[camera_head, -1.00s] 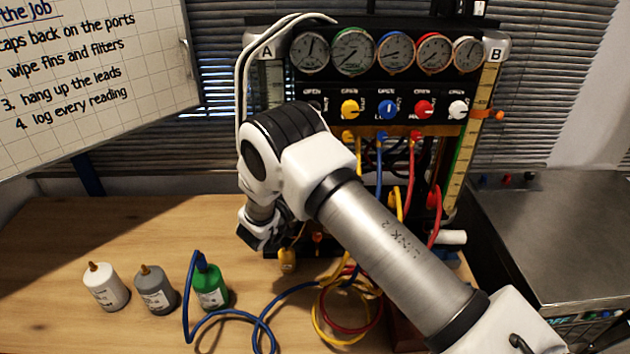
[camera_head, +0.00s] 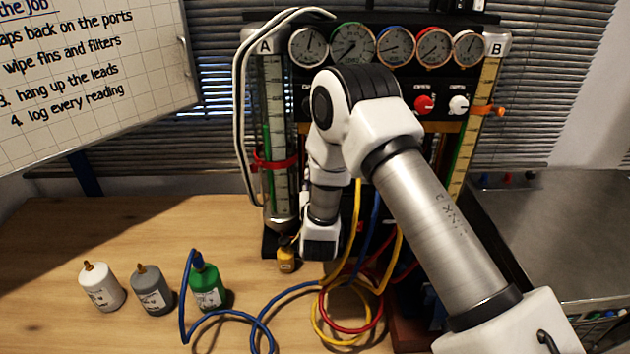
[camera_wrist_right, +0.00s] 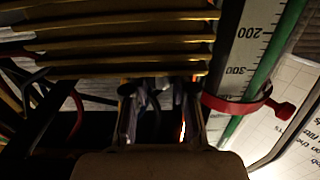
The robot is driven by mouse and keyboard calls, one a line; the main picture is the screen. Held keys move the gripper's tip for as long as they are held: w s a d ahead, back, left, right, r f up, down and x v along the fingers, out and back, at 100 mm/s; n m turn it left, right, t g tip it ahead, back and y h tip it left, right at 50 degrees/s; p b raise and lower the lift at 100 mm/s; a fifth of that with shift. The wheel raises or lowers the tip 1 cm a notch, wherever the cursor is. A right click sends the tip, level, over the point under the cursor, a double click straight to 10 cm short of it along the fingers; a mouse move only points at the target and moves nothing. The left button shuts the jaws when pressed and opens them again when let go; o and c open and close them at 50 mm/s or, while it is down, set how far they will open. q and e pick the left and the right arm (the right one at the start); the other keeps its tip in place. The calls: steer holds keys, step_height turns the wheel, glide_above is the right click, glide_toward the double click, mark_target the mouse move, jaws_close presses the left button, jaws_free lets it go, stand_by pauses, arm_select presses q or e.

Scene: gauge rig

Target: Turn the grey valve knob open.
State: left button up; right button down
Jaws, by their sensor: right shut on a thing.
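My right arm comes in from the right in the head view and bends down in front of the rig, and its gripper is hidden there behind the wrist. In the right wrist view my right gripper (camera_wrist_right: 160,112) is shut on what seems to be the grey valve knob. The knob is too dark and covered to make out between the fingers, and its turn angle cannot be read. In the head view the arm covers that part of the panel. My left gripper is not in view.
Brass-coloured fins (camera_wrist_right: 110,40) lie close to the fingers; the glass tube with a red ring (camera_wrist_right: 240,105) stands beside them. A red knob (camera_head: 424,104) and a white knob (camera_head: 458,105) show on the panel. Hoses (camera_head: 345,310) loop below. Bottles (camera_head: 153,290) stand on the left of the bench.

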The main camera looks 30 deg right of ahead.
steer(key=shift+r, duration=0.1)
stand_by(0.3)
steer(key=c, duration=1.2)
jaws_free()
steer(key=shift+o, duration=1.4)
steer(key=shift+w, duration=0.1)
steer(key=shift+d+f, duration=0.1)
steer(key=shift+f, duration=0.1)
steer(key=v, duration=0.7)
